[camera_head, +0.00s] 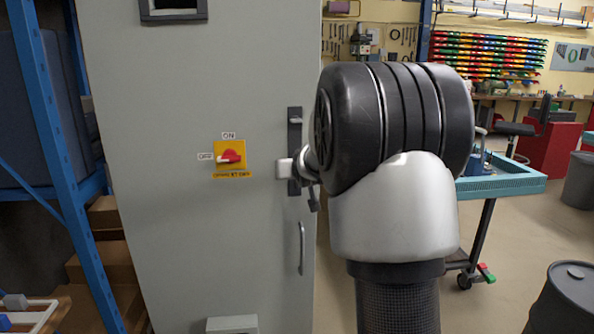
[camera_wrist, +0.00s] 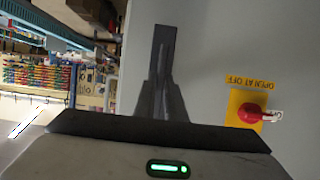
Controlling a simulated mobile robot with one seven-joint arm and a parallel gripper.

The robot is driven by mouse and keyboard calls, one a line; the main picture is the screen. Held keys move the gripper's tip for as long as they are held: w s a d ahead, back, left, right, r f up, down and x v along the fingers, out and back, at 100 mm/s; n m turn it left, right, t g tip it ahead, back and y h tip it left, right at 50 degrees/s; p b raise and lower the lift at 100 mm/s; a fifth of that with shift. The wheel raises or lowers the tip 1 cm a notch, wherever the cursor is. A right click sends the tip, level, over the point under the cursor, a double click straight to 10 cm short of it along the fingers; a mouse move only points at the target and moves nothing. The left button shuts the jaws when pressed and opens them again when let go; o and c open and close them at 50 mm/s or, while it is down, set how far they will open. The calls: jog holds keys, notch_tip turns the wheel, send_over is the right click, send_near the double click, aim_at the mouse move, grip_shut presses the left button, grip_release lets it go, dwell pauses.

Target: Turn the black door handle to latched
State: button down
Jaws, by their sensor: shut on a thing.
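The black door handle has a tall dark backplate (camera_head: 295,125) on the right edge of the grey cabinet door (camera_head: 165,110). A dark lever end (camera_head: 313,199) shows below my gripper, pointing down and slightly right. My gripper (camera_head: 299,170) is at the handle, shut on it; my arm hides part of the contact.
A yellow plate with a red rotary switch (camera_head: 231,157) sits on the door left of the handle. A grey pull bar (camera_head: 301,248) is below it. A blue shelf frame (camera_head: 50,140) stands at left. A teal cart (camera_head: 500,186) stands behind my arm, and a dark drum (camera_head: 570,300) at lower right.

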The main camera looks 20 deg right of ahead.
jog(key=shift+f, duration=0.1)
dwell(0.3)
jog(key=c, duration=1.8)
grip_release()
